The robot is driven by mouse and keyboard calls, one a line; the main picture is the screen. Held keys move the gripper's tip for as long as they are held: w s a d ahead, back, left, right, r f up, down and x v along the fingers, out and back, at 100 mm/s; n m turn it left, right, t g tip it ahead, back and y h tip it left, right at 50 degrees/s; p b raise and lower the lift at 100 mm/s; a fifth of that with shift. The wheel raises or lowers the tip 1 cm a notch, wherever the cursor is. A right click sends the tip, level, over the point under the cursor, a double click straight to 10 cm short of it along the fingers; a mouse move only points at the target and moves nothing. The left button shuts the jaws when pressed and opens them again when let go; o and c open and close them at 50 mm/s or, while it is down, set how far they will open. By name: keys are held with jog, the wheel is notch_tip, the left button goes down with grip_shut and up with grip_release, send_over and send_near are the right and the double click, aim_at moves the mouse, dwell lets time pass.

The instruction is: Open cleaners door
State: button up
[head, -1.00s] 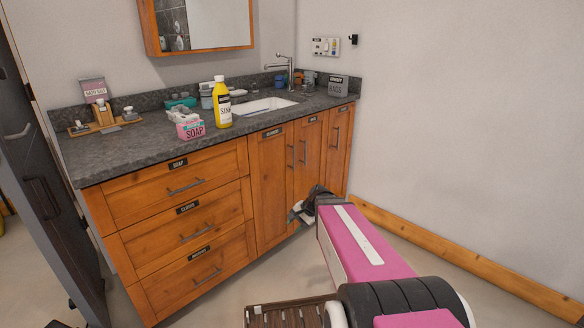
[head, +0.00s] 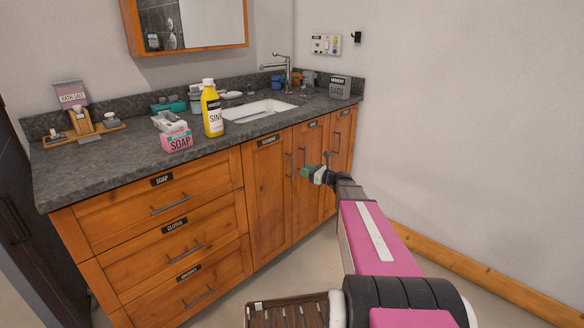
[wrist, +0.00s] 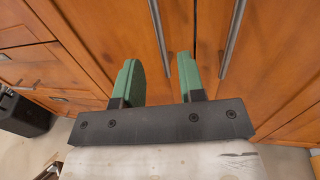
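The cleaners door (head: 270,195) seems to be the wide wooden door right of the drawers; its small dark label is hard to read. It is closed. Its vertical metal handle (head: 292,166) is at its right edge and also shows in the wrist view (wrist: 158,35). My gripper (head: 305,172) is in front of the doors, by the handles. In the wrist view its two green fingers (wrist: 158,75) are apart with nothing held. The lower end of the left handle appears between them, nearer the right finger; I cannot tell its depth.
A neighbouring door's handle (head: 305,157) runs parallel, just right of my fingers in the wrist view (wrist: 232,40). Drawers (head: 160,205) stand left. The dark countertop (head: 100,160) holds a yellow bottle (head: 212,110) and a pink soap box (head: 177,140). A wall (head: 470,130) is right.

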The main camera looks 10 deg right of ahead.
aim_at(292, 166)
jog(key=x, duration=0.8)
jog(key=shift+w+a, duration=0.1)
jog(key=shift+c, duration=0.4)
grip_shut()
